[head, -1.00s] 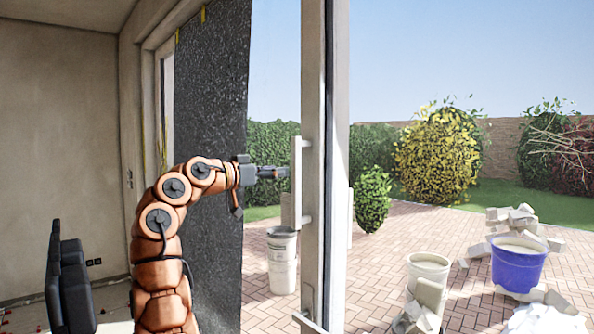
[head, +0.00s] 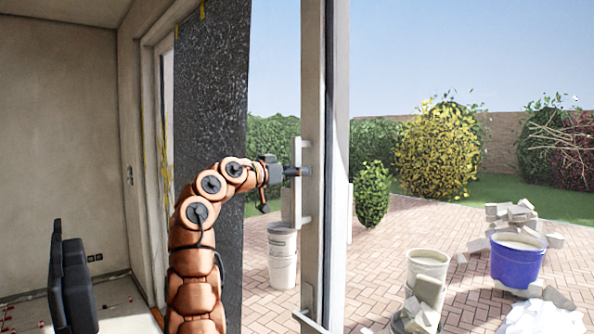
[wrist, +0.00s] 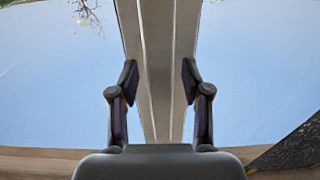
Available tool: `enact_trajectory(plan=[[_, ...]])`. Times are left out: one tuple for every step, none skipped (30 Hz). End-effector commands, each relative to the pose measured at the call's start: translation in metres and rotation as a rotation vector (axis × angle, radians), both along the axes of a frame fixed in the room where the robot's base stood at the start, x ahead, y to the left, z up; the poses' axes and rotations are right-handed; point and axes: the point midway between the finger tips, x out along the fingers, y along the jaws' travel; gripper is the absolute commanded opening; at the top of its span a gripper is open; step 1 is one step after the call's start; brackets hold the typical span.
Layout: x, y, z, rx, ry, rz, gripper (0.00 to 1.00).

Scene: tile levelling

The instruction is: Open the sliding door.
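The sliding door's pale vertical frame (head: 313,95) stands right of centre in the head view. A pale vertical bar handle (head: 297,213) is mounted on its left side. My gripper (head: 306,171) is level with the upper part of the handle and overlaps it in the head view. In the wrist view my gripper (wrist: 160,76) has its two fingers spread apart. A pale upright (wrist: 158,40) runs between and beyond them; I cannot tell how much of it is handle and how much is frame. No finger visibly touches it.
A dark speckled panel (head: 208,130) hangs left of the door. A pale bucket (head: 283,262) stands behind the handle. Outside on the paving are a blue bucket (head: 515,266), another pale bucket (head: 428,262) and rubble (head: 515,213). A black chair-like object (head: 70,280) is at lower left.

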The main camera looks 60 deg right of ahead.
Motion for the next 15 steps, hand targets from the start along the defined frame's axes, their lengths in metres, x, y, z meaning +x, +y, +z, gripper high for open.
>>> enact_trajectory(plan=[[0.0000,0.0001,0.0000,0.000,0.000,0.000,0.44],[-0.0001,0.0000,0.0000,0.000,0.000,0.000,0.41],[0.0000,0.0001,0.0000,0.000,0.000,0.000,0.36],[0.0000,0.0001,0.0000,0.000,0.000,0.000,0.33],[0.0000,0.0001,0.0000,0.000,0.000,0.000,0.30],[0.0001,0.0002,0.0000,0.000,0.000,0.000,0.26],[0.0001,0.0002,0.0000,0.000,0.000,0.000,0.23],[0.0001,0.0002,0.0000,0.000,0.000,0.000,0.20],[0.0000,0.0002,0.0001,0.000,0.000,0.000,0.16],[0.0001,0.0002,0.0001,0.000,0.000,0.000,0.12],[0.0000,0.0002,0.0001,0.000,0.000,0.000,0.09],[0.0000,0.0002,0.0001,0.000,0.000,0.000,0.05],[0.0000,0.0002,0.0000,0.000,0.000,0.000,0.02],[0.0000,0.0002,0.0000,0.000,0.000,0.000,0.00],[-0.0001,0.0002,0.0000,0.000,0.000,0.000,0.00]])
